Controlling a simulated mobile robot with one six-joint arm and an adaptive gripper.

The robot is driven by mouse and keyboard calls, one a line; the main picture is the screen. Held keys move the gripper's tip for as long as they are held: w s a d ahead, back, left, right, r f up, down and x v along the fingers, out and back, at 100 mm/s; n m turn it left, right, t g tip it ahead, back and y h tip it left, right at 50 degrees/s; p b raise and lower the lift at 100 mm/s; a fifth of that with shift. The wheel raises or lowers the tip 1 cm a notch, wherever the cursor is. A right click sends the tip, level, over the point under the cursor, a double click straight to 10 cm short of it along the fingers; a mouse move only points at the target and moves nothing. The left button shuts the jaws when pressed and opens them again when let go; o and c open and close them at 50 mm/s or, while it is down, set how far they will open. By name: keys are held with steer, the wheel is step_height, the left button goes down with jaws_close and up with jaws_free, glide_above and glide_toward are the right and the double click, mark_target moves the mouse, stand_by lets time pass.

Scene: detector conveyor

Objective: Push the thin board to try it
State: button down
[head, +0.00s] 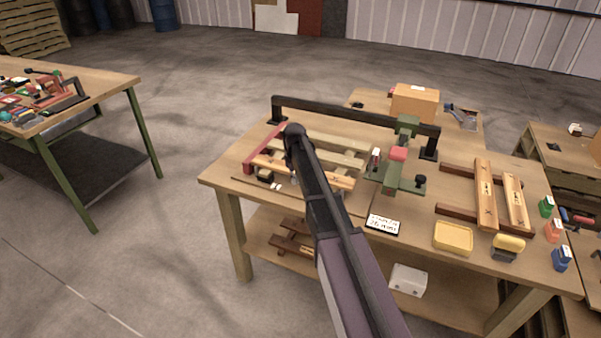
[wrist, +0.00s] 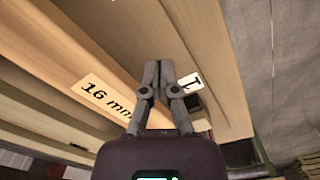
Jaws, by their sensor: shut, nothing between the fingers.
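My gripper (wrist: 160,68) is shut and empty in the wrist view, its fingertips over pale wooden boards. A label reading "16 mm" (wrist: 104,97) lies left of the fingers, and a small tag "1" (wrist: 191,82) lies just right of them. A wide board (wrist: 207,45) runs along the right side. I cannot tell whether the fingertips touch wood. In the head view my arm covers part of the row of boards (head: 346,142) on the workbench (head: 226,178), and the gripper is mostly hidden behind it. I cannot tell for sure which board is the thin one.
A black rail (head: 350,112) spans the bench's back. Two marked boards (head: 485,195) rest on dark bars farther right. A yellow tray (head: 453,238) and a sign (head: 383,225) sit in front.

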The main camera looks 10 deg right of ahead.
steer(key=shift+w+d, duration=0.55)
steer(key=shift+w, duration=0.25)
stand_by(3.2)
steer(key=shift+s+a, duration=0.1)
steer(key=shift+s, duration=0.1)
steer(key=shift+s+a, duration=0.7)
steer(key=shift+s, duration=0.25)
steer(key=shift+r, duration=0.1)
step_height(320, 180, up, 10)
steer(key=p, duration=1)
stand_by(0.3)
steer(key=shift+s, duration=0.1)
stand_by(0.4)
